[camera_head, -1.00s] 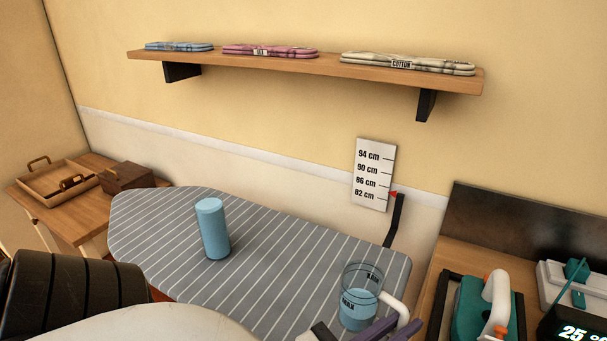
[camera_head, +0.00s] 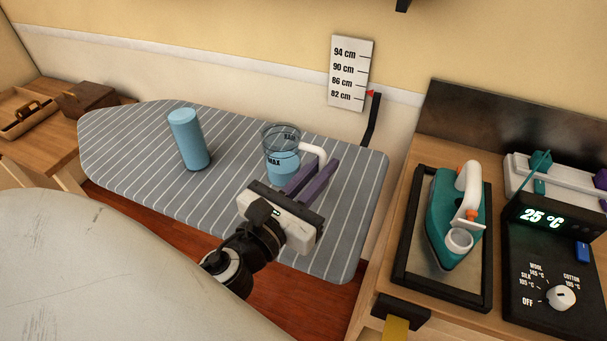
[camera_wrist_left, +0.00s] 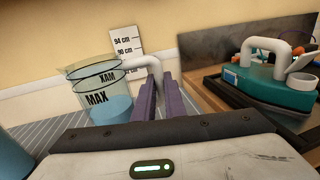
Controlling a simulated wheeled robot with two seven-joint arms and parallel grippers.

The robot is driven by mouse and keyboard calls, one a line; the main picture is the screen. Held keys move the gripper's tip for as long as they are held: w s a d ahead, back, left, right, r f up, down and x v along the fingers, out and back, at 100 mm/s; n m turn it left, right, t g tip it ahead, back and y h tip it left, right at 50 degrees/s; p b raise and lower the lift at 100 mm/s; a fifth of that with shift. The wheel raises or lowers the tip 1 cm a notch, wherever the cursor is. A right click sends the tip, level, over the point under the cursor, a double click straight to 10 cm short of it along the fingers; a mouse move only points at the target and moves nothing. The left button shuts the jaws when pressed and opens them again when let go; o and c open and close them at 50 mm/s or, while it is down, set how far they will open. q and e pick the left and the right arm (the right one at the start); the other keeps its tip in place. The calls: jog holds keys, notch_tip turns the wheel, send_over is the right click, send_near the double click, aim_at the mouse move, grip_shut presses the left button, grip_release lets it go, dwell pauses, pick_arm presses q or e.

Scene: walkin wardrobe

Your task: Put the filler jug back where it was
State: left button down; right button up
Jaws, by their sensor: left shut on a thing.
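The filler jug (camera_head: 281,160) is a clear cup with blue water, a MAX mark and a white handle. It is upright over the striped ironing board (camera_head: 240,205). My left gripper (camera_head: 312,182) has its purple fingers shut on the jug's handle, at the jug's right side. The jug also shows in the left wrist view (camera_wrist_left: 97,95), just left of the fingers. I cannot tell whether its base touches the board. The iron (camera_head: 450,215), teal with a white handle, rests on a black-framed stand at the right. My right gripper is not in view.
A blue cylinder (camera_head: 188,140) stands on the board, left of the jug. A height scale (camera_head: 350,75) is on the wall behind. A control box (camera_head: 550,265) reading 25 °C is at the far right. A wooden tray (camera_head: 28,112) and box (camera_head: 86,97) sit far left.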

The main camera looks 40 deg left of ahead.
pick_arm(q)
notch_tip(320, 180, down, 7)
jog(key=shift+f+b, duration=0.15)
jog(key=shift+b, duration=0.95)
jog(key=shift+f, duration=0.1)
jog(key=c, duration=1.8)
grip_release()
jog(key=shift+f, duration=0.1)
jog(key=s+b, duration=0.1)
jog(key=s, duration=0.6)
jog(key=s+b, duration=0.1)
jog(key=s, duration=0.2)
jog(key=shift+s+d+b, duration=0.25)
jog(key=shift+s+b, duration=0.1)
jog(key=shift+s+r, duration=0.2)
jog(key=shift+s, duration=0.35)
jog(key=shift+s+r, duration=0.1)
jog(key=shift+s, duration=0.05)
